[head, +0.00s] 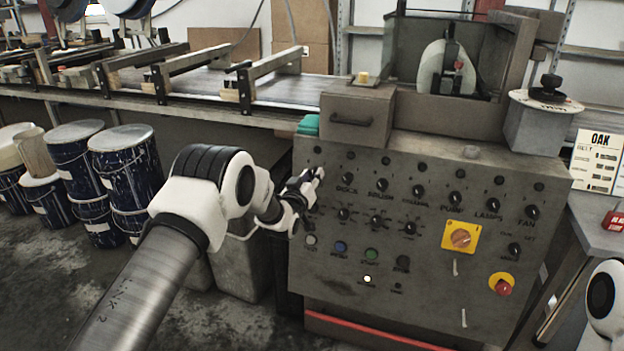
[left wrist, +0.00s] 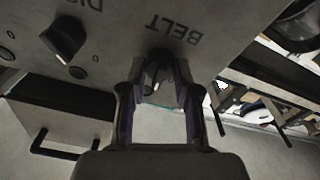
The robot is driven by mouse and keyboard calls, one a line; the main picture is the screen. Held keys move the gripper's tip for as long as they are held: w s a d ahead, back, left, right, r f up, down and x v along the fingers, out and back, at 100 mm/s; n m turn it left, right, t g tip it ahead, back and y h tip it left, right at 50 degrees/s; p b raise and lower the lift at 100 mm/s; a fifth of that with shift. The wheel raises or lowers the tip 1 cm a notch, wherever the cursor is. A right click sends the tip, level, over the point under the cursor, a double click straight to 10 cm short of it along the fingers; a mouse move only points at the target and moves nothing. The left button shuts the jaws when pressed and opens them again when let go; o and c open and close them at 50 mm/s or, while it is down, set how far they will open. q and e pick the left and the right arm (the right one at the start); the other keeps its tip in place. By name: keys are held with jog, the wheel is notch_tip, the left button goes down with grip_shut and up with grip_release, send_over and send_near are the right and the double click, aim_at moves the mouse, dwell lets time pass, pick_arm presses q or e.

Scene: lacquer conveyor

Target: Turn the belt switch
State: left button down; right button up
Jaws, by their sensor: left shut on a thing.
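The belt switch (left wrist: 159,60) is a small dark knob beside the printed word BELT on the grey control panel (head: 440,285). In the left wrist view it sits between the tips of my left gripper (left wrist: 158,78), which is shut on it. In the head view my left gripper (head: 312,182) reaches the panel's upper left side and hides the belt switch and its label. The knob's exact angle is hard to tell. My right gripper is not in view.
Beside the belt switch is another black knob (left wrist: 64,37). Several more knobs, a yellow-plated rotary switch (head: 461,237) and a red stop button (head: 503,287) are on the panel. A drawer-like box (head: 355,125) sits above. Paint buckets (head: 125,165) stand left, below the conveyor (head: 215,88).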

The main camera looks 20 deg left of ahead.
pick_arm(q)
jog(key=m+h, duration=0.1)
jog(key=m, duration=0.3)
jog(key=shift+a+m+h, duration=0.1)
jog(key=shift+m+h, duration=0.3)
jog(key=shift+m, duration=1.7)
jog(key=c, duration=0.8)
grip_release()
jog(key=shift+c, duration=0.2)
jog(key=s+a, duration=0.1)
jog(key=s, duration=1.1)
jog(key=shift+a, duration=0.15)
